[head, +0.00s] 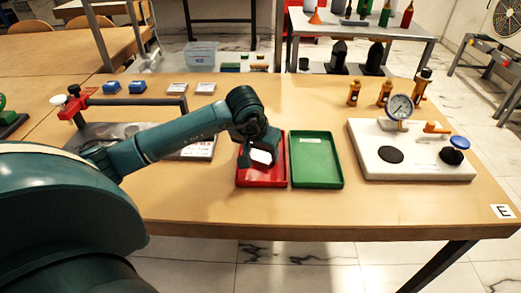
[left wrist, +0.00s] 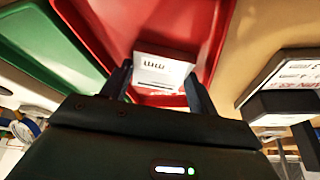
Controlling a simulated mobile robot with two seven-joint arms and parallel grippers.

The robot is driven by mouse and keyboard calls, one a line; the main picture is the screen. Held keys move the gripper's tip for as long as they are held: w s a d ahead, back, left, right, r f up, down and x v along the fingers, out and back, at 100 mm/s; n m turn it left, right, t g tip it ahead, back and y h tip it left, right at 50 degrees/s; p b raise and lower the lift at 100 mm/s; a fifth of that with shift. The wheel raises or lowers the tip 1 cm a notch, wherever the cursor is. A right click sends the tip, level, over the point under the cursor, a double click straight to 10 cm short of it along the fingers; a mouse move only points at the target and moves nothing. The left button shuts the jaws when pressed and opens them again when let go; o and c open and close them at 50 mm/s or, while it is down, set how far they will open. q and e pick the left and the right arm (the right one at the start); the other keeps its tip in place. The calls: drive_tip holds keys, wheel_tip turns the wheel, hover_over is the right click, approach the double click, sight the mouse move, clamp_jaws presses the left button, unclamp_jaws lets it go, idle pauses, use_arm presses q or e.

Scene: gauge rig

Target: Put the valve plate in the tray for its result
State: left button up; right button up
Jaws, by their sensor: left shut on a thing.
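My left gripper (head: 258,157) is over the red tray (head: 246,182) in the head view. In the left wrist view its two fingers (left wrist: 158,88) are shut on a small white piece with "mm" printed on it, which I take to be the valve plate (left wrist: 163,68). The red tray (left wrist: 210,22) lies behind the plate there. I cannot tell whether the plate touches the tray floor. The green tray (head: 315,160) stands right beside the red one and looks empty. My right gripper is not in view.
A white gauge rig (head: 415,165) with a round dial (head: 399,106) stands to the right. A red and black stand (head: 75,103) and a printed sign (head: 199,149) are to the left. Blue blocks (head: 137,87), white cards (head: 177,89) and amber bottles (head: 354,92) line the back.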

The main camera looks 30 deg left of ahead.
use_arm(q)
drive_tip(key=o, duration=1.1)
drive_tip(key=shift+c, duration=0.2)
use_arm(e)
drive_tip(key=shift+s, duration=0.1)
use_arm(q)
drive_tip(key=shift+r+p, duration=0.2)
drive_tip(key=shift+p, duration=0.1)
drive_tip(key=v, duration=1.1)
drive_tip(key=shift+s+r+p, duration=0.2)
drive_tip(key=shift+r+p, duration=0.15)
drive_tip(key=shift+p, duration=0.1)
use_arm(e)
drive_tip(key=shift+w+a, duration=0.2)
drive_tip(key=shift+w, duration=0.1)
use_arm(q)
drive_tip(key=shift+s+f, duration=0.1)
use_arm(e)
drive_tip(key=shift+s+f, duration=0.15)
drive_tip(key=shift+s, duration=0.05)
